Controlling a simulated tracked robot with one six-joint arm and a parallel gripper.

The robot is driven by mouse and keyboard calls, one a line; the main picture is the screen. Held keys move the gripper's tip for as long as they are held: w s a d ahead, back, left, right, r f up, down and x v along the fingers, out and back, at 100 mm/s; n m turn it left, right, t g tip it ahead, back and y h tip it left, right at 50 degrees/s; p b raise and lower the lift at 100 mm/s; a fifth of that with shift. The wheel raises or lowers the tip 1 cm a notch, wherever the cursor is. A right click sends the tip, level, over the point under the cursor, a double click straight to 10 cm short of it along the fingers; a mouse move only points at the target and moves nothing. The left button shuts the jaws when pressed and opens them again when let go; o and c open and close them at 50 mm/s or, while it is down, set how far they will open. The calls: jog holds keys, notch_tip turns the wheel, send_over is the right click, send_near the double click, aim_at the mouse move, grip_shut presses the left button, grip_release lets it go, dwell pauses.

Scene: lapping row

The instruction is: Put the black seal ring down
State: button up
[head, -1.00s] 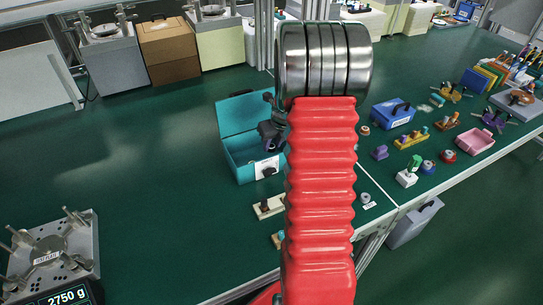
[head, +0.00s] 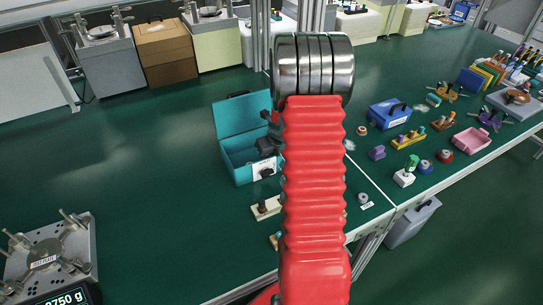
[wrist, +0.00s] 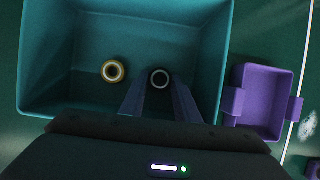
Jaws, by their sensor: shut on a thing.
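The black seal ring (wrist: 160,78) is at the tips of my gripper (wrist: 160,88) in the wrist view. My gripper is shut on it, over the inside of an open teal box (wrist: 42,60). I cannot tell whether the ring touches the box floor. The teal box also shows in the head view (head: 241,117), lid raised, partly hidden by my red-sleeved arm. My gripper's dark body shows there at the box, but its fingertips and the ring are hidden.
A yellow-rimmed ring (wrist: 113,71) lies in the teal box, left of the black ring. A purple bin (wrist: 262,103) stands right of the box. A blue case (head: 389,113) and several small parts crowd the right bench. The green bench left of the box is clear.

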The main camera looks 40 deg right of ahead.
jog(key=o, duration=1)
jog(key=shift+r, duration=0.1)
jog(key=shift+v, duration=6)
